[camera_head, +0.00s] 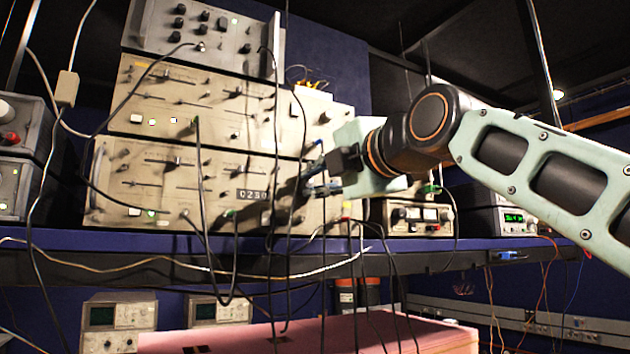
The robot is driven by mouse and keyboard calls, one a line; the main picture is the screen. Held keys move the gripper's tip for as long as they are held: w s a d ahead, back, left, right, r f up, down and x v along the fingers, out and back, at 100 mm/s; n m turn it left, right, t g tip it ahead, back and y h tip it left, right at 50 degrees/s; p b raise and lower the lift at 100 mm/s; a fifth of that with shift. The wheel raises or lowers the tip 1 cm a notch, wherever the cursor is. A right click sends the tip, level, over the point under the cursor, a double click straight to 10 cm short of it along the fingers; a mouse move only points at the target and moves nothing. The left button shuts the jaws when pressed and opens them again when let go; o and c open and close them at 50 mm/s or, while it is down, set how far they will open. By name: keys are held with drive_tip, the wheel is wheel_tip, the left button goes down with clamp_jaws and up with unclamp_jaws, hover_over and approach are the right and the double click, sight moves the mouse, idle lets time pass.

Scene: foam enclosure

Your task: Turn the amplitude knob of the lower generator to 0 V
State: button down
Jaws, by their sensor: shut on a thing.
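The lower generator (130,190) is a beige panel with sliders, knobs and a small display (252,194) that seems to read 0230, though the last digit is partly covered. It stands on the shelf, under a similar upper generator (150,95). My gripper (308,187) reaches in from the right and is at the right part of the lower generator's face, shut on a knob there. The knob itself is hidden behind the fingers, and its setting cannot be read. A small green light (151,213) is lit at the lower left of the panel.
Several dark cables hang in front of both generators, close to my gripper. A grey unit (210,30) sits on top of the stack. Power supplies stand on the left (20,125) and right (410,215). The shelf edge (150,270) runs below; a pink surface (250,338) lies lower.

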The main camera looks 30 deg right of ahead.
drive_tip(key=c, duration=1.9)
unclamp_jaws()
drive_tip(key=s, duration=1.2)
drive_tip(key=shift+d, duration=0.2)
drive_tip(key=w+a+f+m+g+p, duration=0.25)
drive_tip(key=a+f+m, duration=0.2)
drive_tip(key=f, duration=0.55)
drive_tip(key=w+a+f+m+g+p, duration=0.1)
drive_tip(key=w+a+f+m+g, duration=0.2)
drive_tip(key=a+f, duration=0.5)
drive_tip(key=s+f+m+g+p, duration=0.1)
drive_tip(key=s+f+m+g, duration=0.1)
drive_tip(key=f, duration=0.8)
drive_tip(key=s+f+m+g+p, duration=0.1)
drive_tip(key=s+f+m, duration=0.3)
drive_tip(key=f, duration=0.6)
drive_tip(key=s+f+m+g+p, duration=0.1)
drive_tip(key=s+f+m+g, duration=0.2)
drive_tip(key=f+m, duration=0.4)
drive_tip(key=shift+s+a+f+g+h, duration=0.15)
drive_tip(key=shift+a+f+g, duration=0.1)
drive_tip(key=shift+f, duration=0.45)
drive_tip(key=shift+s+a+f+g+h, duration=0.1)
drive_tip(key=shift+a+f+g+h, duration=0.1)
drive_tip(key=shift+f, duration=0.5)
